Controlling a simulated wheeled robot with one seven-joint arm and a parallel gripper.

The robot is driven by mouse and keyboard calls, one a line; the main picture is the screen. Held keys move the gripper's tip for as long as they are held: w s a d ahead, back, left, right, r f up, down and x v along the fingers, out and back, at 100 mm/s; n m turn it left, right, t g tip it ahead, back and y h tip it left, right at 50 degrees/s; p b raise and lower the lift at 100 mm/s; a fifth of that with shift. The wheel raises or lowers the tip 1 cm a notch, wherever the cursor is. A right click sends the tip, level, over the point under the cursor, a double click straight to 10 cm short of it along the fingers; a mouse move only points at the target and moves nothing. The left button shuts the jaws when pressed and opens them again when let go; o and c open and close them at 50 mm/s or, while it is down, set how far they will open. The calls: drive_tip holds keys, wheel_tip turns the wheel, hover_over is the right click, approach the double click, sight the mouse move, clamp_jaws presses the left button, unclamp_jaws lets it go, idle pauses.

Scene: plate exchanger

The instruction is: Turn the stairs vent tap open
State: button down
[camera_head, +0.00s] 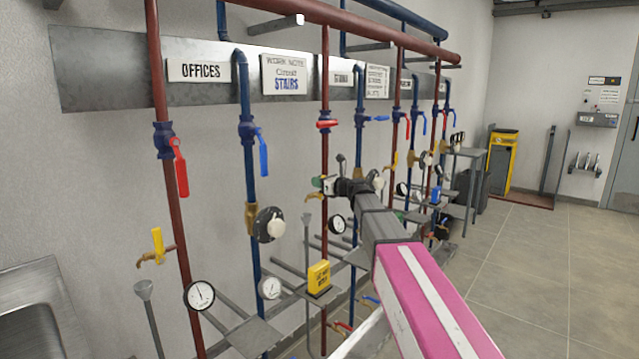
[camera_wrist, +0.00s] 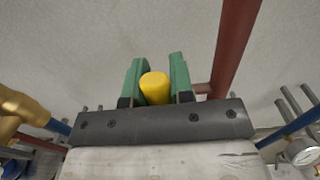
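My gripper (camera_head: 322,184) is at the brass tap (camera_head: 314,197) on the second red pipe (camera_head: 324,130). In the wrist view its two green fingers (camera_wrist: 156,78) stand on both sides of a yellow tap handle (camera_wrist: 155,88), close against it with hardly any gap. The handle is hidden behind my gripper in the head view. A sign reading STAIRS (camera_head: 286,76) hangs above and left of this pipe. The small sign (camera_head: 341,74) right of the pipe is too small to read surely. Whether the tap is open cannot be told.
Left is the OFFICES sign (camera_head: 200,70), with a red lever (camera_head: 181,167), a blue lever (camera_head: 262,152) and a yellow tap handle (camera_head: 157,245). A yellow block (camera_head: 319,278), gauges (camera_head: 199,295) and funnel-topped pipes (camera_head: 146,292) stand below. Floor at right (camera_head: 545,260) is clear.

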drive_tip(key=shift+s, duration=0.1)
drive_tip(key=s+a+f+n, duration=0.1)
drive_tip(key=n, duration=0.3)
drive_tip(key=s+a+f+n, duration=0.1)
drive_tip(key=s+f+n, duration=0.1)
drive_tip(key=n, duration=0.3)
drive_tip(key=s+a+f+n, duration=0.1)
drive_tip(key=n, duration=0.4)
drive_tip(key=shift+s+a+f, duration=0.15)
drive_tip(key=shift+s+a, duration=0.2)
drive_tip(key=shift+s+a+f+n, duration=0.1)
drive_tip(key=shift+f+n, duration=0.45)
drive_tip(key=shift+n, duration=0.45)
drive_tip(key=shift+s+f+n, duration=0.1)
drive_tip(key=shift+f+n, duration=0.45)
drive_tip(key=shift+n, duration=0.45)
drive_tip(key=c, duration=1)
unclamp_jaws()
drive_tip(key=shift+w, duration=0.1)
